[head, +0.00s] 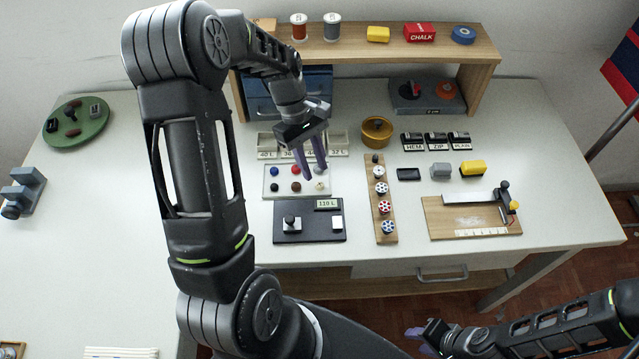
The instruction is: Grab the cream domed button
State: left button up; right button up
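A white card or tray (284,179) holds several small buttons in two rows. A cream button (320,185) sits at its front right corner; its dome is too small to make out clearly. My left gripper (315,172) points down over the right side of the tray, with its two purple fingers apart and nothing seen between them. Its fingertips are just behind the cream button in the picture; I cannot tell their height above it. My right gripper (418,335) is low at the bottom edge, away from the table, and its opening is unclear.
Blue (273,170) and brown (296,187) buttons share the tray. Labelled bins (268,142) stand behind it, and a dark plate (310,226) marked 110 L lies in front. A wooden spool strip (371,165) and a yellow pot (377,130) stand to the right.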

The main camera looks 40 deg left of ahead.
aim_at(318, 183)
pick_arm(q)
jog(key=shift+p+x, duration=0.4)
jog(key=shift+x, duration=1.5)
jog(key=shift+a, duration=0.1)
grip_shut()
